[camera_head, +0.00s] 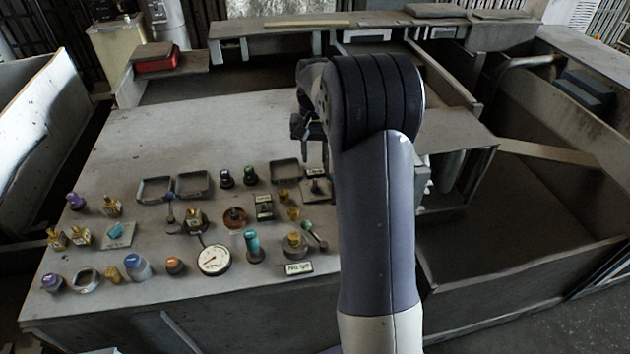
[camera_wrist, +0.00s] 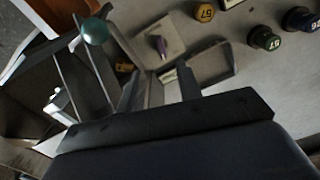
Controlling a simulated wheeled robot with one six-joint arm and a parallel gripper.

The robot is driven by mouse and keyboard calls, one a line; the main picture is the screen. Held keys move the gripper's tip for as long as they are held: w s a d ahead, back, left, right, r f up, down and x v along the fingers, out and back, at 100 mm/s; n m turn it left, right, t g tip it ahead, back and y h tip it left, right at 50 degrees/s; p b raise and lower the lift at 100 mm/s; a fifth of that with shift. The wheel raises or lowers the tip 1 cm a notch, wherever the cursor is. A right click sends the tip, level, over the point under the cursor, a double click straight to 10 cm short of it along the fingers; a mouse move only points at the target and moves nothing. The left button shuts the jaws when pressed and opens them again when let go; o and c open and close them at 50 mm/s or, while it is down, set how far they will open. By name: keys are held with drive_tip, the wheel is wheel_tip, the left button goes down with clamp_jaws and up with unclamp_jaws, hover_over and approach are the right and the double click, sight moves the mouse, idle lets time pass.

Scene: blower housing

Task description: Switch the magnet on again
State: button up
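My gripper (camera_head: 308,125) is up over the back right of the bench, partly behind my arm. In the wrist view its two fingers (camera_wrist: 158,90) stand apart with nothing between them. Past them is a pale square plate (camera_wrist: 172,38) with a small purple lever (camera_wrist: 159,46). The plate appears to be the one with a dark knob (camera_head: 316,186) behind the gold cups. Nearer the front, a round grey base (camera_head: 294,244) stands beside a green-tipped lever (camera_head: 314,235) and a small sign (camera_head: 298,268). I cannot tell which part is the magnet's switch.
An open tray (camera_wrist: 212,68) lies close to the fingers. Green (camera_wrist: 263,38) and blue (camera_wrist: 299,20) caps stand beyond it. A teal ball (camera_wrist: 95,32) is at the left of the wrist view. Many small parts crowd the bench front; its back left (camera_head: 190,125) is clear.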

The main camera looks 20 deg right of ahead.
sight(315, 184)
wheel_tip(315, 184, down, 10)
drive_tip(key=shift+f+p, duration=0.25)
drive_tip(key=shift+p, duration=0.55)
clamp_jaws()
